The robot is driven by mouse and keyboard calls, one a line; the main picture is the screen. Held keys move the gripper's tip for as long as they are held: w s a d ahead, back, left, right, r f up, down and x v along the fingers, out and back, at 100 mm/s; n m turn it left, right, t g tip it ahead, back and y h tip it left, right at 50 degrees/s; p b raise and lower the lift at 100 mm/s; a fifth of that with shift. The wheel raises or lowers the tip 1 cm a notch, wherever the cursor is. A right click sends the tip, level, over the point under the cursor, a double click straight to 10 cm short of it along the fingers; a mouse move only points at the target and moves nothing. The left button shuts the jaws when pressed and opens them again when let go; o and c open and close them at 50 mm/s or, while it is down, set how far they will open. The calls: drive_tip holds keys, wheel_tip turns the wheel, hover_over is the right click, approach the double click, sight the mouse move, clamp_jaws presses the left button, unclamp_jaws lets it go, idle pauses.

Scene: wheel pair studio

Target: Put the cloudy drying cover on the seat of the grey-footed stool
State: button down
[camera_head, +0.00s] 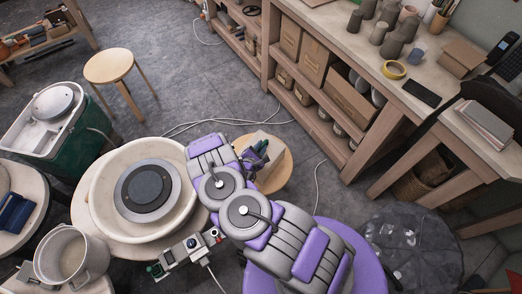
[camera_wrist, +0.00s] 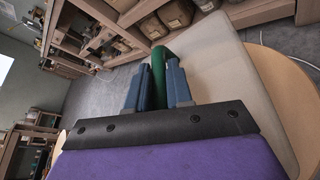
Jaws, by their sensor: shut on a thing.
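My gripper (camera_wrist: 165,62) is shut on a green curved handle (camera_wrist: 158,78) in the wrist view. The handle runs over a pale, cloudy box-like cover (camera_wrist: 232,75). In the head view my gripper (camera_head: 256,153) and the cover (camera_head: 263,139) are over a round wooden stool seat (camera_head: 281,172). I cannot tell whether the cover touches that seat. The wooden seat (camera_wrist: 304,82) shows behind the cover in the wrist view. My arm hides part of this stool, and its feet are hidden. Another wooden stool (camera_head: 108,65) stands empty at upper left; its foot colour is unclear.
A pottery wheel (camera_head: 105,192) with a pale basin is left of my arm. A green tub (camera_head: 80,140) and a bucket (camera_head: 75,258) stand farther left. A workbench with shelves (camera_head: 335,45) is at upper right. Cables (camera_head: 235,121) lie on the floor, which is open between stools.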

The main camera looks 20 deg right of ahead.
drive_tip(key=shift+w+d, duration=0.35)
drive_tip(key=shift+d, duration=0.3)
wheel_tip(320, 180, down, 3)
drive_tip(key=shift+d+b, duration=0.1)
drive_tip(key=shift+b, duration=0.7)
drive_tip(key=shift+f, duration=0.3)
drive_tip(key=shift+a, duration=0.3)
drive_tip(key=c, duration=1.4)
unclamp_jaws()
drive_tip(key=shift+a, duration=0.15)
drive_tip(key=o, duration=0.3)
drive_tip(key=shift+o, duration=0.5)
drive_tip(key=shift+d, duration=0.35)
drive_tip(key=shift+s+a, duration=0.1)
